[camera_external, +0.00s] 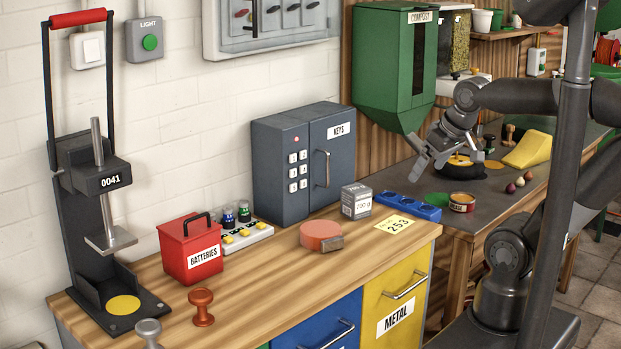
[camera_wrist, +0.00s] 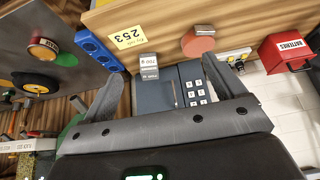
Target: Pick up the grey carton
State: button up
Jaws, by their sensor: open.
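The grey carton (camera_external: 356,201) is a small box with a white label reading 700 g. It stands upright on the wooden worktop, just right of the dark keys cabinet. In the wrist view the carton (camera_wrist: 148,67) shows beyond my fingertips, in the gap between them and nearer the left one. My gripper (camera_external: 414,160) is open and empty, to the right of the carton and higher, over the dark bench. Its two spread fingers (camera_wrist: 163,68) also show in the wrist view. Nothing hides the carton in the external view.
The keys cabinet (camera_external: 283,163) stands close left of the carton. A round red block (camera_external: 320,235) is in front. A red batteries box (camera_external: 190,249) stands farther left.

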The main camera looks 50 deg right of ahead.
jog(key=shift+c, duration=0.5)
jog(key=m+g+h, duration=0.1)
jog(key=m, duration=0.1)
send_near(358, 188)
jog(key=f, duration=0.2)
jog(key=shift+w+x, duration=0.1)
jog(key=shift+x, duration=2.45)
jog(key=shift+w+x, duration=0.15)
jog(key=shift+x, duration=2.35)
jog(key=shift+r, duration=0.1)
jog(key=shift+c, duration=0.5)
jog(key=c, duration=1.5)
